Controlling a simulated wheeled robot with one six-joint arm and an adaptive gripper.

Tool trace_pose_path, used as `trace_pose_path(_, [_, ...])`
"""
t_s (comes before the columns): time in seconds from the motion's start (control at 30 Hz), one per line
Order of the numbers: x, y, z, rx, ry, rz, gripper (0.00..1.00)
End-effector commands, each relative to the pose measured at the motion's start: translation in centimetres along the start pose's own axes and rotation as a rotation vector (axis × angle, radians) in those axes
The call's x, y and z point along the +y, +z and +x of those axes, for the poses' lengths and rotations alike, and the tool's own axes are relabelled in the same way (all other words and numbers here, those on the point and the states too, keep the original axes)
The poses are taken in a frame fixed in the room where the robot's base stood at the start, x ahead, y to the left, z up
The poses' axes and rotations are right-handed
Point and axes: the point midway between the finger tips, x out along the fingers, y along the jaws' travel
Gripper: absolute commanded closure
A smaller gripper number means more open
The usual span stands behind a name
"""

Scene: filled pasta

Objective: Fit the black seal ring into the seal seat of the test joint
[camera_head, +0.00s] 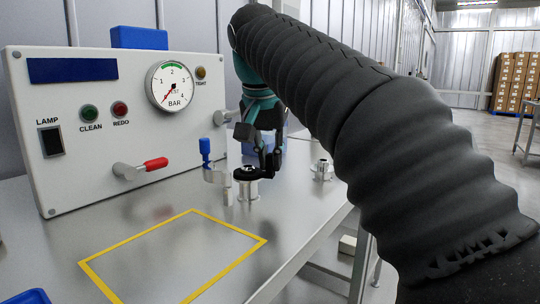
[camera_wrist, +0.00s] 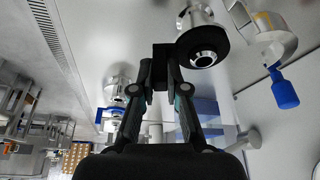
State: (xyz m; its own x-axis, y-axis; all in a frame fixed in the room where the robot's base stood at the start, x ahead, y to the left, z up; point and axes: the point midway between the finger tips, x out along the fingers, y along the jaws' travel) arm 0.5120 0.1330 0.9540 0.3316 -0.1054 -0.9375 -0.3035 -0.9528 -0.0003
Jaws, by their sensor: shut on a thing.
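The black seal ring (camera_head: 246,174) is at the top of the silver test joint (camera_head: 247,190) on the steel bench. In the wrist view the ring (camera_wrist: 222,41) surrounds a shiny metal opening, with the joint's body (camera_wrist: 195,14) behind it. My gripper (camera_head: 268,160) is shut on the ring's black tab at its right side. The fingertips also show in the wrist view (camera_wrist: 162,62), closed on the tab. The ring looks roughly level. The seal seat is hidden beneath it, so I cannot tell whether the ring is seated or just above.
A clamp with a blue handle (camera_head: 205,148) stands close left of the joint. Another metal fitting (camera_head: 321,170) stands to the right. A test panel (camera_head: 120,110) with a gauge and a red-handled lever (camera_head: 155,164) is behind. The yellow-outlined area (camera_head: 175,255) is clear.

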Motion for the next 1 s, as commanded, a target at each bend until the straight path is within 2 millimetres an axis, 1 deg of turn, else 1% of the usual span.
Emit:
trace_pose_path(0.03, [0.00, 0.18, 0.37, -0.010, 0.007, -0.002, 1.00])
trace_pose_path(0.33, [-0.01, 0.28, 0.61, -0.014, 0.009, -0.002, 1.00])
trace_pose_path(0.37, [-0.01, 0.28, 0.63, -0.015, 0.009, -0.002, 0.84])
trace_pose_path(0.4, [-0.01, 0.28, 0.63, -0.014, 0.009, -0.002, 0.74])
trace_pose_path(0.47, [-0.01, 0.25, 0.58, -0.013, 0.008, -0.002, 0.59])
trace_pose_path(0.5, [0.00, 0.23, 0.53, -0.012, 0.007, -0.002, 0.57])
trace_pose_path(0.7, [-0.01, 0.16, 0.36, -0.008, 0.005, -0.001, 0.57])
trace_pose_path(0.73, [-0.01, 0.16, 0.35, -0.007, 0.005, -0.001, 0.50])
trace_pose_path(0.77, [-0.01, 0.15, 0.33, -0.007, 0.004, -0.001, 0.45])
trace_pose_path(1.0, [-0.02, 0.11, 0.26, -0.005, 0.003, -0.001, 0.45])
